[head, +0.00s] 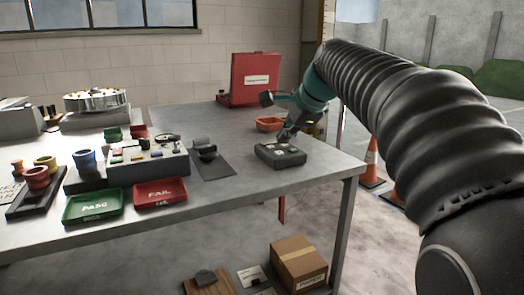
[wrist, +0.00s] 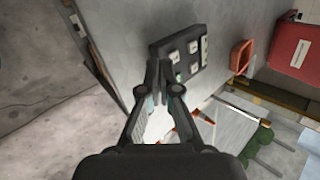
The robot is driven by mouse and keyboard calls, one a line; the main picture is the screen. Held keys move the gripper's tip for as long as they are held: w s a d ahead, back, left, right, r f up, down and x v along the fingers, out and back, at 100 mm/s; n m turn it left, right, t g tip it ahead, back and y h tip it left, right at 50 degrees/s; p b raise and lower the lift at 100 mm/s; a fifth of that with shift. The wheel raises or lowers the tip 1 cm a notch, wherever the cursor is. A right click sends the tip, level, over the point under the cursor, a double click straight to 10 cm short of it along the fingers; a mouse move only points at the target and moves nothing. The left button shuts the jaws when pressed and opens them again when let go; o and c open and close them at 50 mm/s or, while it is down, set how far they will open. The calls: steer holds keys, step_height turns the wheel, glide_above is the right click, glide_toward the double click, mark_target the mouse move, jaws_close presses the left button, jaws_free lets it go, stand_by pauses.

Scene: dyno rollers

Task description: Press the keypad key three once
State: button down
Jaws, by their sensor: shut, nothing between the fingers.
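The keypad (head: 281,155) is a dark box with several light and green keys, lying near the right end of the grey table. In the wrist view the keypad (wrist: 184,48) shows beyond my fingertips, with pale square keys. The key labels are too small to read, so I cannot tell which key is three. My gripper (head: 287,135) is shut and empty, at the keypad's upper edge in the head view. In the wrist view my gripper's fingertips (wrist: 158,72) overlap the keypad's near corner and hide part of it. I cannot tell whether they touch it.
An orange tray (head: 269,124) stands just behind the keypad, and a red case (head: 254,78) stands farther back. A dark mat (head: 212,164) with a small device lies left of the keypad. A green PASS tray (head: 93,206) and a red FAIL tray (head: 160,192) are at the front left.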

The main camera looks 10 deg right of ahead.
mark_target(280, 153)
steer(key=w+d+r+m+y, duration=0.1)
steer(key=w+r+m, duration=0.3)
steer(key=w, duration=0.5)
steer(key=shift+w+m+t, duration=0.3)
steer(key=shift+w+m, duration=0.1)
steer(key=shift+m, duration=0.2)
steer(key=shift+f+b, duration=1.7)
steer(key=shift+f, duration=2.65)
steer(key=shift+f, duration=0.15)
steer(key=shift+f, duration=0.25)
steer(key=shift+f, duration=0.45)
steer(key=shift+r, duration=0.15)
steer(key=shift+r+p, duration=0.7)
steer(key=shift+p, duration=0.15)
